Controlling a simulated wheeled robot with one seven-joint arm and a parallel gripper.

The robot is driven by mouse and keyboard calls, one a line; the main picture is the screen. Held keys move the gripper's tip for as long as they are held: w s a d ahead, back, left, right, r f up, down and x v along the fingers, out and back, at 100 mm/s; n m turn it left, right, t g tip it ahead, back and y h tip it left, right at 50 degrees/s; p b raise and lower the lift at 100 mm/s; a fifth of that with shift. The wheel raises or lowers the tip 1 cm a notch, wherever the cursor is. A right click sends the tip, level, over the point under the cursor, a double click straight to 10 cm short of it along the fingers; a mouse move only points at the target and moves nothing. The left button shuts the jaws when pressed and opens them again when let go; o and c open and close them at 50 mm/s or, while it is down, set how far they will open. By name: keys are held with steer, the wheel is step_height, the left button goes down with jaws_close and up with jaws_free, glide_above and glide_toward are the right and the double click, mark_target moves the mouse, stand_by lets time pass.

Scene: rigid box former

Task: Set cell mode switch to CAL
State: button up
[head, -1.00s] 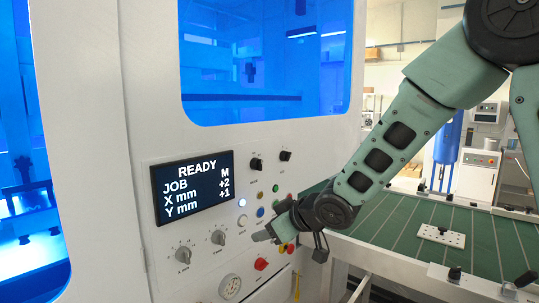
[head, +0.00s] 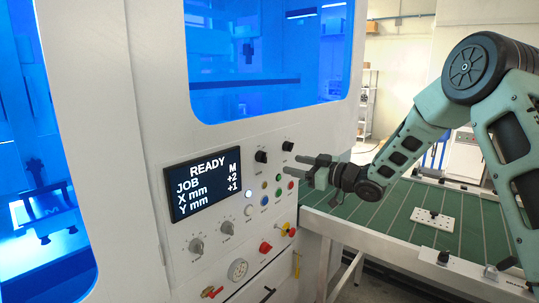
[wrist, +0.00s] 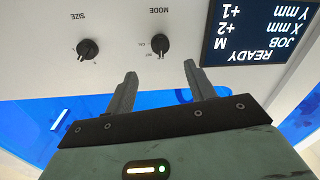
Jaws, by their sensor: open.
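The mode switch is a black rotary knob (head: 261,156) on the white panel, right of the display's top corner. In the wrist view, which is upside down, the MODE knob (wrist: 160,47) has small position marks; one reads CAL, but the pointer's exact setting is too small to tell. My gripper (head: 296,165) is open and empty, right of the knob and apart from it. In the wrist view its fingertips (wrist: 160,69) lie either side of the MODE knob's line, just short of it. The display (head: 203,184) reads READY, JOB M, X mm +2, Y mm +1.
The SIZE knob (head: 288,146) is close beside the mode knob. Coloured buttons (head: 265,201), two lower knobs (head: 196,245) and a red switch (head: 265,247) sit below on the panel. A green conveyor bed (head: 385,214) lies right.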

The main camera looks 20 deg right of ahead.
mark_target(263, 157)
steer(key=p+x, duration=0.3)
steer(key=x, duration=0.7)
steer(key=shift+a, duration=0.15)
steer(key=c, duration=1)
